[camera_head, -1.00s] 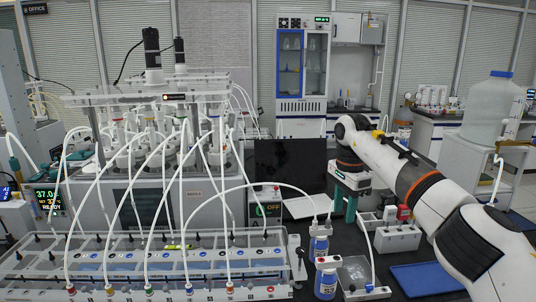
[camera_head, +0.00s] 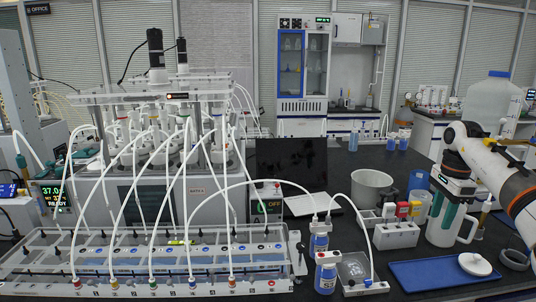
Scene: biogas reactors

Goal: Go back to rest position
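My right arm comes in from the right edge, and my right gripper (camera_head: 445,209) points down with its green fingers apart. No object shows between them. It is in front of a white jug (camera_head: 440,236) with a handle, at the right of the bench; I cannot tell whether they touch. My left gripper is not in view.
A blue tray (camera_head: 425,274) with a white lid (camera_head: 475,264) lies at the front right. A white bucket (camera_head: 371,188), a small rack (camera_head: 392,234) and blue-labelled bottles (camera_head: 318,245) stand left of the gripper. The reactor rig (camera_head: 150,150) with tubes fills the left.

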